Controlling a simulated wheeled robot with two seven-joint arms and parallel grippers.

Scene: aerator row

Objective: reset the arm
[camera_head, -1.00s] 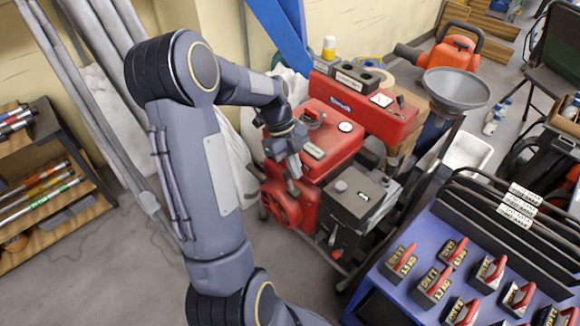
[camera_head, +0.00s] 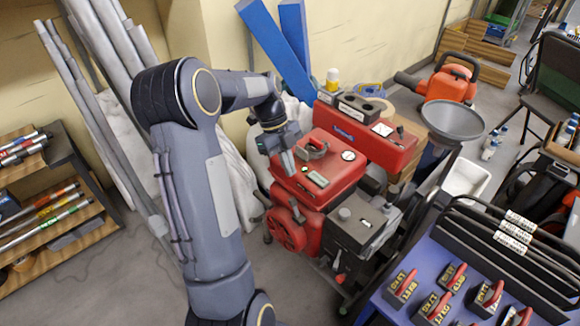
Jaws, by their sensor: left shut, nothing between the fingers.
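My left arm comes in from the lower left and bends at a raised elbow. My left gripper (camera_head: 288,162) hangs at the end of it, shut and empty, its fingers pointing down. In the picture it lies over the left edge of the red generator (camera_head: 325,172); I cannot tell whether it touches it. My right gripper is not in view.
A blue cart (camera_head: 395,311) with several red-handled weights stands at the lower right. A grey funnel (camera_head: 453,120) and an orange blower (camera_head: 452,82) are behind. A wooden shelf (camera_head: 62,240) is at left. Pipes lean on the wall. Grey floor shows between.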

